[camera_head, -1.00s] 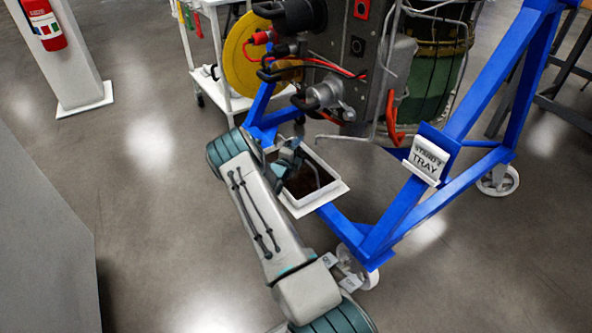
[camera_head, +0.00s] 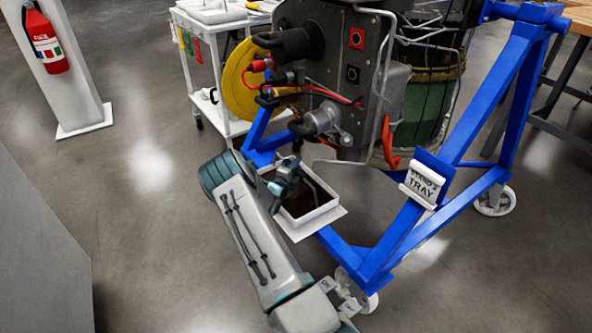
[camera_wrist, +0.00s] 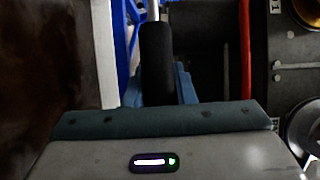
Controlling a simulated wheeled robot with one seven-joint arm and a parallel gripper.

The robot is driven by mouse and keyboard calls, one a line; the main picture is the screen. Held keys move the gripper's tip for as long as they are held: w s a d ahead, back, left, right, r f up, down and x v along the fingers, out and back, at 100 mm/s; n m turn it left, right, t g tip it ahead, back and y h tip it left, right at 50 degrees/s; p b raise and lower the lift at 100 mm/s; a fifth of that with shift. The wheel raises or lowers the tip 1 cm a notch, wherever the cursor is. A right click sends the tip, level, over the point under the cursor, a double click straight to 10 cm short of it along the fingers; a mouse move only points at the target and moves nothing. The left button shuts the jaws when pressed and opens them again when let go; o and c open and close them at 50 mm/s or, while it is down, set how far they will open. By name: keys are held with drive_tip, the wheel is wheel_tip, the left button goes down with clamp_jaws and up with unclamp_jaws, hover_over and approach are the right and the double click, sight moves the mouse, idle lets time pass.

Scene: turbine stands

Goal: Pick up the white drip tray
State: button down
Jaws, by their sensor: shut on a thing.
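The white drip tray (camera_head: 322,220) is a square, open tray with a pale rim and a dark brown inside. It is low beside the blue stand, below the grey machine.
The blue stand (camera_head: 400,235) has slanting beams, white casters and a "TRAY" sign (camera_head: 422,187). The grey machine (camera_head: 345,75) with hoses hangs close above. A white cart (camera_head: 228,128) stands behind. Open floor lies left of my arm.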

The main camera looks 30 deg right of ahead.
drive_tip(key=r+p+v, duration=0.1)
drive_tip(key=p+v, duration=0.4)
drive_tip(key=v, duration=1.3)
drive_tip(key=shift+p, duration=0.3)
drive_tip(key=shift+s, duration=0.1)
